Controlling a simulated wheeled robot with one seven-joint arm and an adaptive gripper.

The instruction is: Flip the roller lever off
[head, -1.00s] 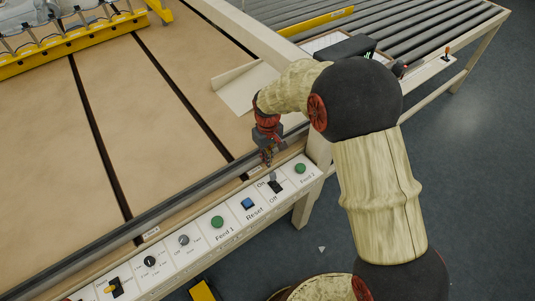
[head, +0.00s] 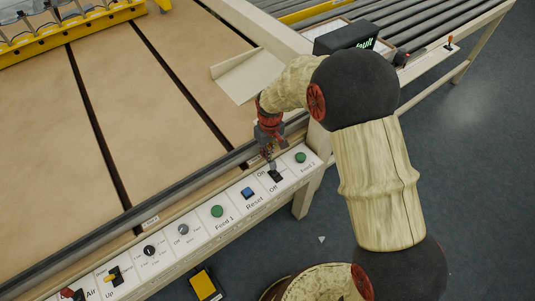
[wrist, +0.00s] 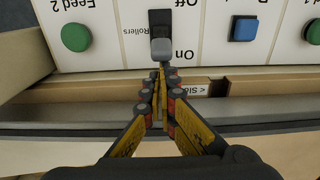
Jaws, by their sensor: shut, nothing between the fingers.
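The roller lever (wrist: 160,47) is a grey-tipped lever on a black switch base, also seen in the head view (head: 275,176). It stands between the printed words On and Off on the white panel. In the wrist view its grey tip leans to the On side, nearest my fingers. My gripper (wrist: 160,70) is shut and empty, its fingertips just short of the grey tip. I cannot tell whether they touch it. In the head view my gripper (head: 270,160) is above the panel's rear edge, and its fingers partly cover the lever.
A green Feed 2 button (wrist: 76,37) and a blue Reset button (wrist: 244,29) flank the lever. More knobs and a green Feed 1 button (head: 217,211) follow along the panel. A rail (head: 190,186) runs behind it. A black display (head: 345,38) stands beyond my arm.

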